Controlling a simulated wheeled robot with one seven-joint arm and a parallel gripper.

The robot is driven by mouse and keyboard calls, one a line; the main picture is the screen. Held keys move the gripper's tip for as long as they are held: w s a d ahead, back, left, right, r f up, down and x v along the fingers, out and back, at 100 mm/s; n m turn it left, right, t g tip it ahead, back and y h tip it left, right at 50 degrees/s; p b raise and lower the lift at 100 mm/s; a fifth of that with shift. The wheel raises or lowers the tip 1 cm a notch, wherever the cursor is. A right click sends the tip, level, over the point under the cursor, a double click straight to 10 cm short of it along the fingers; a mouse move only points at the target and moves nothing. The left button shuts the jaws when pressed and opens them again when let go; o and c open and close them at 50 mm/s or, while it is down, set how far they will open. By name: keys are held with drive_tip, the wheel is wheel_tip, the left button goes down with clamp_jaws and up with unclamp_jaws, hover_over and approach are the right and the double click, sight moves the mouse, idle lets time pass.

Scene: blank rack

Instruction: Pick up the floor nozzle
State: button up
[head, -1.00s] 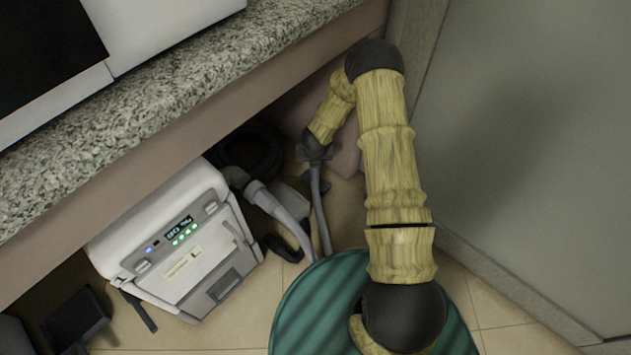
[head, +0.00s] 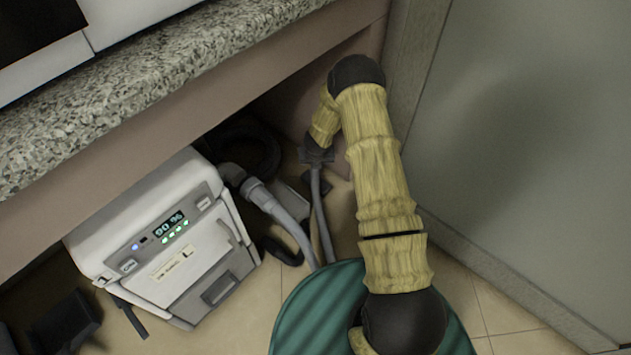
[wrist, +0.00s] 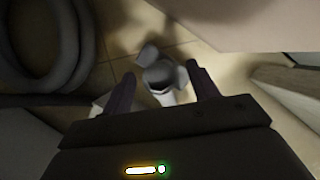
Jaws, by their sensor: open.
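My gripper (wrist: 161,80) is open in the wrist view, with one dark finger on each side of a grey rounded piece (wrist: 162,73). This piece looks like the upper end of the floor nozzle. I cannot tell whether either finger touches it. In the head view my gripper (head: 316,158) points down under the counter, at the top of a thin grey tube (head: 321,215). This tube seems to be the same part. Its lower end is hidden behind the green rounded shape in front.
A white and grey machine (head: 165,240) with a lit display stands left of my gripper. Its grey hose (head: 285,217) runs close beside the tube. A coiled black hose (head: 245,150) lies behind. The granite counter (head: 150,85) overhangs. A grey panel (head: 530,150) closes the right side.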

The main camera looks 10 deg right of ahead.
drive_tip(key=shift+x, duration=0.75)
clamp_jaws()
